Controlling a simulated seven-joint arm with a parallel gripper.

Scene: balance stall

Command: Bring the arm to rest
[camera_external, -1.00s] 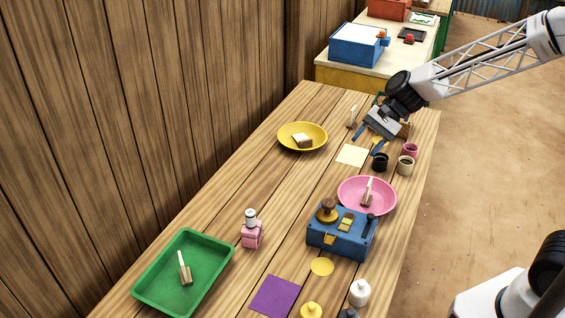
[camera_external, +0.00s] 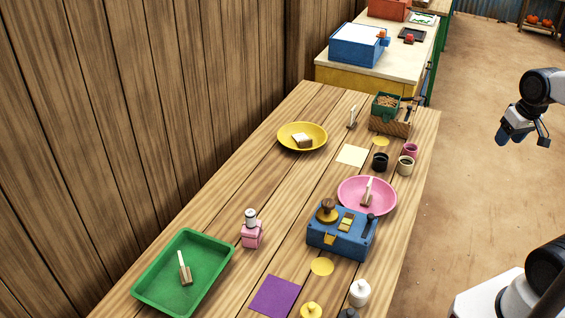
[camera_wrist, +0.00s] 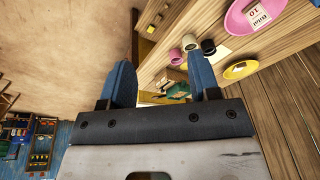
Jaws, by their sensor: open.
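My gripper (camera_external: 519,133) hangs in the air to the right of the wooden table (camera_external: 235,185), over the bare floor, clear of everything. In the wrist view its two blue fingers (camera_wrist: 165,88) stand apart with nothing held between them. Beyond the fingers the wrist view shows the table's things seen from the side, including a pink plate (camera_wrist: 256,14) with a small label stand and a yellow plate (camera_wrist: 240,70).
On the table stand a green tray (camera_external: 143,293), a blue balance box (camera_external: 340,243), a pink plate (camera_external: 348,205), a yellow plate (camera_external: 285,143), several cups and a wooden crate (camera_external: 390,126). A second table (camera_external: 345,75) stands behind. The floor (camera_external: 470,190) at right is clear.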

